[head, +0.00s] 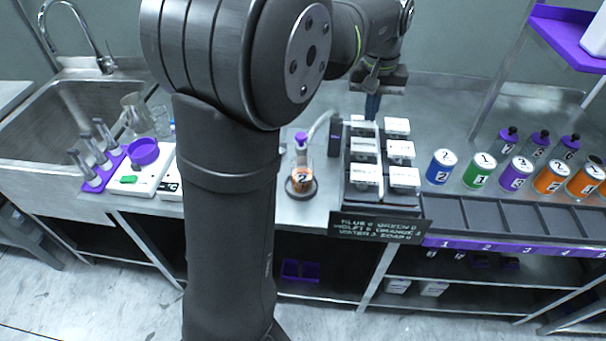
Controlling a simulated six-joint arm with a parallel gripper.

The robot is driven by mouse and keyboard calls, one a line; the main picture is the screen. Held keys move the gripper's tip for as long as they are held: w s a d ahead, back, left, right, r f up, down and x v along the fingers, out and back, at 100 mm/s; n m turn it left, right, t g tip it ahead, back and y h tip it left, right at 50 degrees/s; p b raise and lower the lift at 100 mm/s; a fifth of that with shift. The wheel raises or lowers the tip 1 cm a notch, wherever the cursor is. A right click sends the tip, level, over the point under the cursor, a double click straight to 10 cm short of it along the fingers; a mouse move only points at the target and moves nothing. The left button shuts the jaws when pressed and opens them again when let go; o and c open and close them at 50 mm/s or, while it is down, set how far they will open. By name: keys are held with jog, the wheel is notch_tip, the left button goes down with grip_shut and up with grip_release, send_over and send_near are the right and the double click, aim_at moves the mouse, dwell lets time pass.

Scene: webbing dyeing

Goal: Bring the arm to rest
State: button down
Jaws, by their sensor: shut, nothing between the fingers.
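My gripper (373,98) is at the upper middle of the head view, pointing down above the back of the dark rack with white-lidded compartments (365,172). Its fingers look closed together with nothing between them. The fingertips are small and partly merge with the rack behind, so I cannot tell the exact gap above it. My arm rises through the middle of the view, bends at the top and reaches to the right.
A beaker of orange liquid (302,181) stands on a round dark base left of the rack. Several numbered cans (477,170) and purple-capped bottles (538,144) stand at right. A sign (378,228) hangs in front. A sink (60,112) and scales (143,175) are at left.

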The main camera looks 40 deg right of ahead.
aim_at(364, 144)
jog(key=shift+f, duration=3.75)
jog(key=w+a+r+n+t+h, duration=0.1)
jog(key=w+a+r, duration=0.15)
jog(key=a, duration=0.95)
jog(key=w+a+r+n+t+h, duration=0.15)
jog(key=a+r, duration=0.25)
jog(key=a, duration=0.7)
jog(key=s+a+f+n+t, duration=0.1)
jog(key=s+a+f, duration=0.2)
jog(key=a, duration=0.6)
jog(key=s+a+f+t, duration=0.1)
jog(key=s+a+f, duration=0.3)
jog(key=a, duration=0.6)
jog(key=shift+s+f+n, duration=0.2)
jog(key=shift+s+n, duration=0.15)
jog(key=shift+s, duration=0.2)
jog(key=shift+t, duration=0.25)
